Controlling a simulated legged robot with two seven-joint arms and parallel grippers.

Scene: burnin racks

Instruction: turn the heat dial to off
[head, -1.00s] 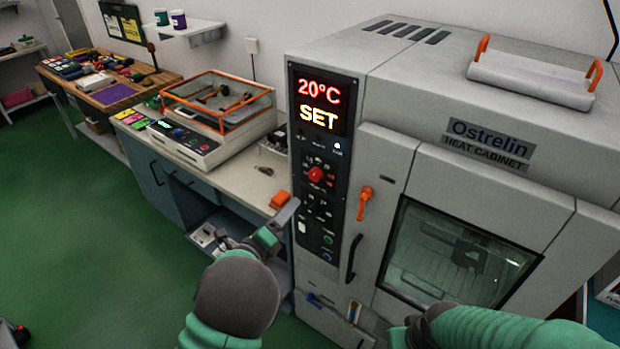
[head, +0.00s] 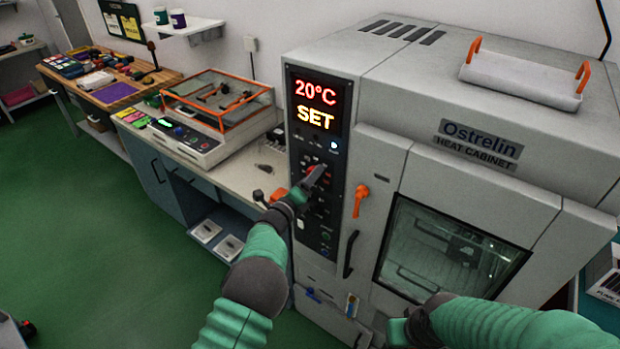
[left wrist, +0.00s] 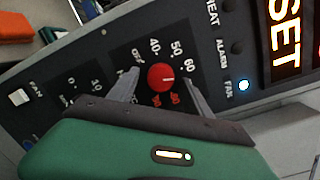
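The heat dial (left wrist: 160,77) is a round red knob with a pale mark, ringed by OFF, white numbers and red numbers. The mark points to the right in the left wrist view, away from OFF; the exact number is unclear. My left gripper (left wrist: 163,72) is open, one finger on each side of the dial; I cannot tell whether they touch it. In the head view my left gripper (head: 316,178) covers most of the dial. The display (head: 315,104) reads 20°C and SET. My right gripper (head: 398,332) is low near the cabinet front, its fingers hidden.
The heat cabinet (head: 395,150) has an orange latch (head: 360,200), a dark door handle (head: 350,254) and a tray (head: 520,82) on top. A fan dial (left wrist: 84,98) sits beside the heat dial. A bench with a scale-like device (head: 185,143) stands left.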

